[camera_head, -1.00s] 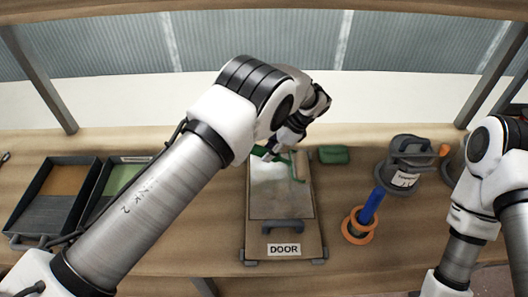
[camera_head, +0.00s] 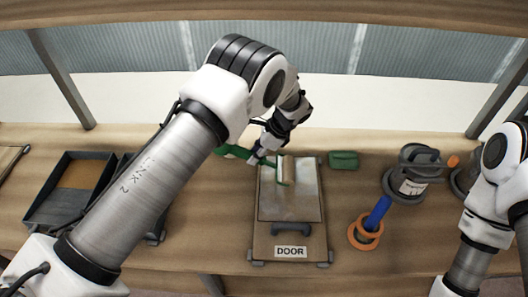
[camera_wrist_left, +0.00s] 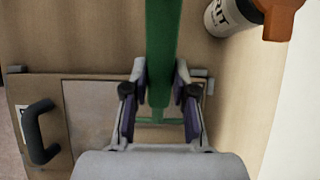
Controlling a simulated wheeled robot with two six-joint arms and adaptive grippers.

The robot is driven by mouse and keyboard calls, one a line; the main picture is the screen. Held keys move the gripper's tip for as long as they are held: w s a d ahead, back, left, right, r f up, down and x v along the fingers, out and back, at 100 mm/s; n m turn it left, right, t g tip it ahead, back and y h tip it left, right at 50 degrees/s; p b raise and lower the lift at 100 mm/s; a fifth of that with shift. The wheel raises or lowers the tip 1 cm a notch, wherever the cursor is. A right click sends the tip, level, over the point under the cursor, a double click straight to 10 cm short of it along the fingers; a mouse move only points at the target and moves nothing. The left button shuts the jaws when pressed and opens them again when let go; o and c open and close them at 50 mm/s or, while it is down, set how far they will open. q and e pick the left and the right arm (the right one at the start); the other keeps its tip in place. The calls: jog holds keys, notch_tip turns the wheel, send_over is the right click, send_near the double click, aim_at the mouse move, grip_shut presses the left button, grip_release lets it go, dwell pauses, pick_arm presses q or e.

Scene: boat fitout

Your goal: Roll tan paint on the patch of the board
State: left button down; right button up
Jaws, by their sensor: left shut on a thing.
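The board (camera_head: 322,235), labelled DOOR, lies flat on the bench with a dark handle near its front edge. Its grey patch (camera_head: 305,205) looks mottled, with a faint tan tint near the roller. My left gripper (camera_head: 262,154) is shut on the green roller handle (camera_head: 235,151) above the board's far left part. The roller head (camera_head: 283,170) is over the patch's far part; whether it touches is unclear. In the left wrist view the green handle (camera_wrist_left: 162,45) runs between the fingers (camera_wrist_left: 158,105). My right gripper is out of view.
A tray with tan paint (camera_head: 82,174) stands at the left; my left arm mostly hides the tray beside it. Right of the board are a green block (camera_head: 343,160), an orange ring with a blue tube (camera_head: 367,232) and a grey can-like item (camera_head: 412,180).

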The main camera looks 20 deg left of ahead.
aim_at(231, 150)
pick_arm(q)
jog(key=shift+s+a, duration=0.15)
jog(key=shift+a, duration=0.4)
jog(key=shift+s+a, duration=0.15)
jog(key=shift+a, duration=0.4)
jog(key=shift+d, duration=0.1)
jog(key=a, duration=0.2)
jog(key=s+a, duration=0.1)
jog(key=a, duration=0.2)
jog(key=shift+s+p, duration=0.15)
jog(key=shift+p, duration=0.2)
jog(key=shift+d, duration=0.1)
jog(key=shift+r+p, duration=0.6)
jog(key=shift+r, duration=0.3)
jog(key=shift+s, duration=0.1)
